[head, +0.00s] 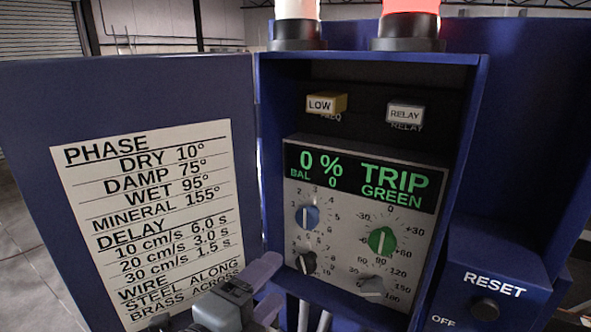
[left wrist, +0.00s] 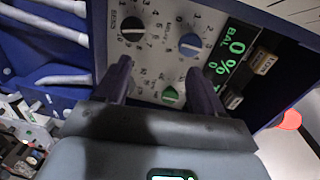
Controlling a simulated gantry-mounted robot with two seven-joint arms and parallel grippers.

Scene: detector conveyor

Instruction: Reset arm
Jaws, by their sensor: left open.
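My left gripper (head: 275,282) is at the lower middle of the head view, in front of the open cabinet's lower left edge. Its two purple fingers are apart with nothing visible between them. In the left wrist view the open fingers (left wrist: 158,72) point at the control panel (left wrist: 150,62), with the black knob (left wrist: 132,28), blue knob (left wrist: 190,44) and green knob (left wrist: 172,95) beyond them. I cannot tell the exact gap to the panel, but the gripper grips no knob. My right gripper is in neither view.
The cabinet door (head: 150,80) stands open at left with a printed chart (head: 155,230). The display (head: 360,180) reads 0 %, BAL 0, TRIP GREEN. A grey knob (head: 372,286) is low on the panel. A RESET button (head: 485,310) is at right. A red lamp (head: 410,25) glows on top.

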